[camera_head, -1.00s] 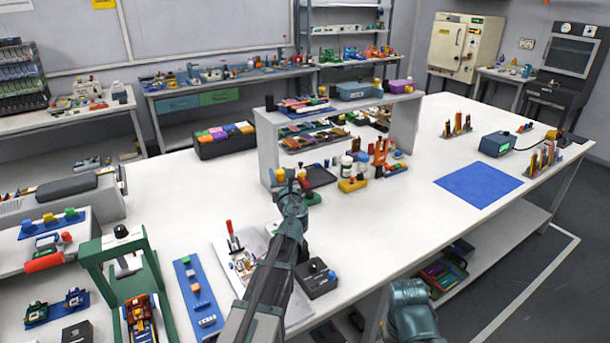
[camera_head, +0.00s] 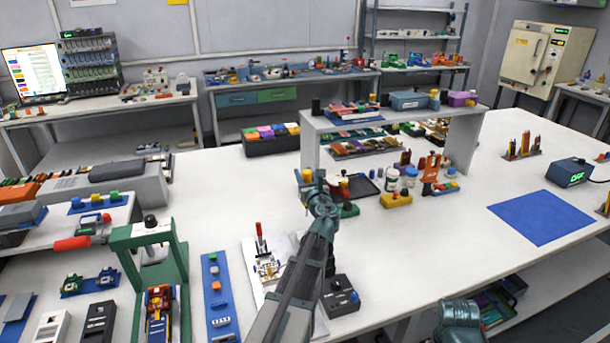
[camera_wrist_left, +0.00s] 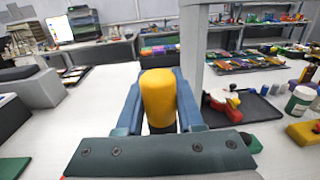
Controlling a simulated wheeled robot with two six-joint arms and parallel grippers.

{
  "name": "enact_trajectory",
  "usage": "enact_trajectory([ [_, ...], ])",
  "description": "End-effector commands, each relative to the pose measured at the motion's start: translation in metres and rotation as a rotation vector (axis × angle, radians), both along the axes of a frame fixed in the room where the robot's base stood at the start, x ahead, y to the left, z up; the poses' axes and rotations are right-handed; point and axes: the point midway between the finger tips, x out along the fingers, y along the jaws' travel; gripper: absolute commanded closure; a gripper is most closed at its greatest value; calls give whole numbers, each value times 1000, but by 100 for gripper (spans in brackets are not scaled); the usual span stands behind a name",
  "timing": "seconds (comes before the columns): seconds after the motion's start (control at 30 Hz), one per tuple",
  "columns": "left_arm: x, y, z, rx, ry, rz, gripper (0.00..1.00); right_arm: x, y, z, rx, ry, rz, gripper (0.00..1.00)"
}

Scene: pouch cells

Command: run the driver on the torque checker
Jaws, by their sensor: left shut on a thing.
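My left gripper (camera_head: 314,186) is over the white table, in front of the left end of the table shelf. It is shut on a yellow driver handle (camera_head: 307,176). In the left wrist view the handle (camera_wrist_left: 159,95) stands upright between the two blue-grey fingers; its lower part is hidden. A black box with a knob (camera_head: 340,297) sits on the table beside my left forearm. A dark blue box with a lit green display (camera_head: 569,172) stands at the far right. I cannot tell which of these is the torque checker.
The grey shelf (camera_head: 310,150) stands close to the gripper. Jars (camera_head: 391,180) and a yellow block (camera_head: 396,200) are right of it. A green press frame (camera_head: 150,245) and blue strip (camera_head: 218,295) are at left. The blue mat (camera_head: 540,217) is bare.

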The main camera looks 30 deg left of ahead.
Motion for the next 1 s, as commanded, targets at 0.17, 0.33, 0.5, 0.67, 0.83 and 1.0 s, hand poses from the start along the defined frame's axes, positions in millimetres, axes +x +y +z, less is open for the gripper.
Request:
enact_trajectory([
  [0.17,0,0,-11,1,1,0,100,0,0,-11,0,0,0,50],
  [0.33,0,0,-25,1,1,-1,100,0,0,-25,0,0,0,50],
  [0.5,0,0,-42,1,1,-1,100,0,0,-42,0,0,0,50],
  [0.67,0,0,-55,1,1,-1,100,0,0,-55,0,0,1,50],
  [0.83,0,0,-61,1,1,-1,100,0,0,-61,0,0,1,50],
  [1.0,0,0,-60,1,1,-1,100,0,0,-60,0,0,1,50],
])
